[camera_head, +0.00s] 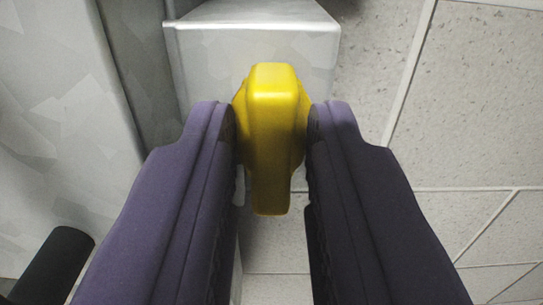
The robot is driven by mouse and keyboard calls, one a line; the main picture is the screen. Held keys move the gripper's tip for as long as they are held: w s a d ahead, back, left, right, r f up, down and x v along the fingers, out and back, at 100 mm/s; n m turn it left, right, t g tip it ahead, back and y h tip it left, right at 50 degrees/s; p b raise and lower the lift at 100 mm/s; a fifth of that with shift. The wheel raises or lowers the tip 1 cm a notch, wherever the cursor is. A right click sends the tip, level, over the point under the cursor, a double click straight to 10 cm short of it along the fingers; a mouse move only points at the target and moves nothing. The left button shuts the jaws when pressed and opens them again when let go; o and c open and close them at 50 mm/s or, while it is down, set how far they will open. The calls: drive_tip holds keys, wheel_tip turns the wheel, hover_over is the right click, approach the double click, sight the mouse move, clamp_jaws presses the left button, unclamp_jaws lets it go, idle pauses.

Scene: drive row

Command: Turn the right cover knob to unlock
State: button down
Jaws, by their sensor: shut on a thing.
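A yellow knob (271,130) sits in the middle of the view, in front of a grey metal cover (255,35). Its long grip runs up and down in the picture. My gripper (271,125) has its two purple-grey fingers on the left and right sides of the knob and is shut on it. The knob hides the part of the cover behind it, so how it joins the cover cannot be seen.
Grey metal panels (50,130) stand close on the left. A dark cylindrical part (55,265) shows at the lower left. On the right is open pale speckled tiled floor (470,110) with light joint lines.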

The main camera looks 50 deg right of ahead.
drive_tip(key=c, duration=1.1)
unclamp_jaws()
drive_tip(key=shift+f, duration=0.1)
drive_tip(key=shift+c, duration=0.2)
drive_tip(key=v, duration=0.7)
drive_tip(key=shift+s+a+b, duration=0.2)
drive_tip(key=shift+a+b, duration=0.1)
drive_tip(key=shift+a, duration=0.05)
drive_tip(key=shift+a, duration=0.1)
drive_tip(key=w+a+f+n+t+y+b, duration=0.1)
drive_tip(key=w+a+n+t+y+b, duration=0.1)
drive_tip(key=a+y+b, duration=0.5)
drive_tip(key=w+a+n+t+y+b, duration=0.1)
drive_tip(key=w+a+n+t+b, duration=0.3)
drive_tip(key=a, duration=0.7)
drive_tip(key=s+a+n+y+b, duration=0.1)
drive_tip(key=s+a+y+b, duration=0.1)
drive_tip(key=a, duration=0.5)
drive_tip(key=s+a+r+n+g+y+b, duration=0.1)
drive_tip(key=s+a+y+b, duration=0.1)
drive_tip(key=s+a+b, duration=0.3)
drive_tip(key=s+a+r+n+g+y+b, duration=0.1)
drive_tip(key=s+a+n+y+b, duration=0.1)
drive_tip(key=s+a, duration=0.5)
drive_tip(key=a+b, duration=0.1)
drive_tip(key=a, duration=0.2)
drive_tip(key=shift+a+b, duration=0.4)
